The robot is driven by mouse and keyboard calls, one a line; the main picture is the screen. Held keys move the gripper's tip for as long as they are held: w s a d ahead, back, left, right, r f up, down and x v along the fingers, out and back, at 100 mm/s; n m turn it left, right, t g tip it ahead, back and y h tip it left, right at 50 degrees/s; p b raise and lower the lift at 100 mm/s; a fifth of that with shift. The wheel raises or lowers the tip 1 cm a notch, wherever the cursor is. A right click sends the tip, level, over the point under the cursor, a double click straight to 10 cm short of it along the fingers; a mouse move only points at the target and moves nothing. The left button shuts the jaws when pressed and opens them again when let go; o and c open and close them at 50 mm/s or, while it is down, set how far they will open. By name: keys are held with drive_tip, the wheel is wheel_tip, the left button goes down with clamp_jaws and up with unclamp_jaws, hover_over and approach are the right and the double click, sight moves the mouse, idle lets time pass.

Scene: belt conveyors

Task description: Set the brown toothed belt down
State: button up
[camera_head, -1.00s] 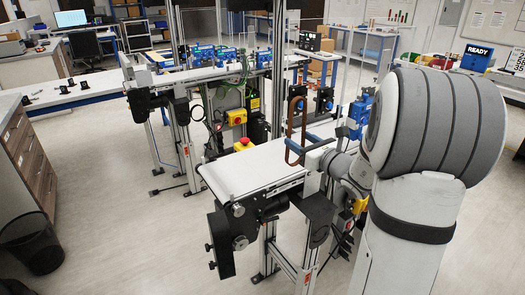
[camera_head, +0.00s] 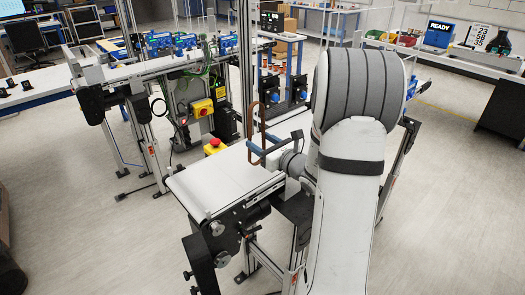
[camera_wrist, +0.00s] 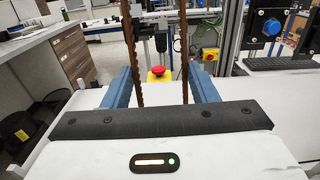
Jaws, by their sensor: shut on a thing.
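The brown toothed belt (camera_head: 252,120) is a narrow upright loop held in my gripper (camera_head: 266,149). In the wrist view two strands of the brown belt (camera_wrist: 184,50) run up between the blue fingers of my gripper (camera_wrist: 163,88), with teeth showing along their edges. The jaws are shut on the belt; the exact contact is hard to see. I cannot tell whether the loop's lower end touches the conveyor surface.
A yellow box with a red button (camera_head: 215,146) stands beside the conveyor's far left edge. A second conveyor (camera_head: 150,68) and metal posts stand behind. The near part of the white conveyor is bare. A drawer cabinet (camera_wrist: 75,52) shows at left in the wrist view.

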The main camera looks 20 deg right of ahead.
drive_tip(key=shift+f, duration=1.6)
drive_tip(key=shift+f, duration=0.15)
drive_tip(key=o, duration=1)
drive_tip(key=shift+c, duration=0.2)
